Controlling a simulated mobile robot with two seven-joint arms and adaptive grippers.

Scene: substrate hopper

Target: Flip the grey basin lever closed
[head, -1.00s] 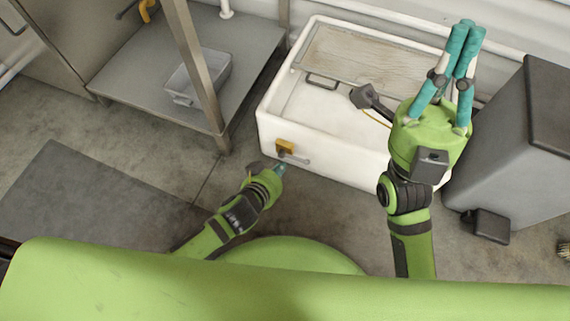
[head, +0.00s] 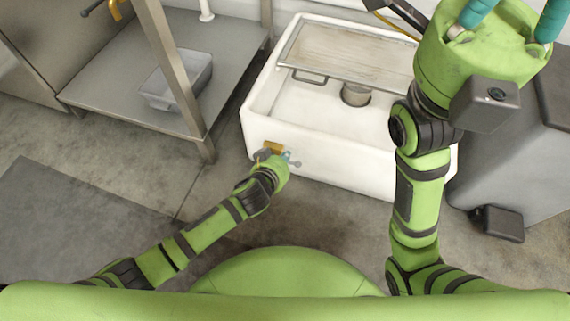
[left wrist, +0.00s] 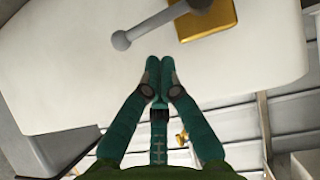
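The white basin (head: 330,170) stands in front of me. Its grey lever sits on a brass plate (head: 273,147) on the front wall. In the left wrist view the grey lever (left wrist: 160,22) runs from the brass plate (left wrist: 207,20) down-left to a round knob. My left gripper (head: 287,157) is at the lever in the head view and partly hides it. In the left wrist view its teal fingertips (left wrist: 159,65) are together with nothing between them, just below the lever; contact is unclear. My right gripper's fingers (head: 512,12) run out of the top of the head view, tips hidden.
A wooden-topped screen (head: 340,55) with a handle covers the back of the basin, and a round drain fitting (head: 356,93) shows inside. A steel shelf (head: 110,85) with a grey tray (head: 178,80) stands left. A grey bin (head: 500,170) stands right.

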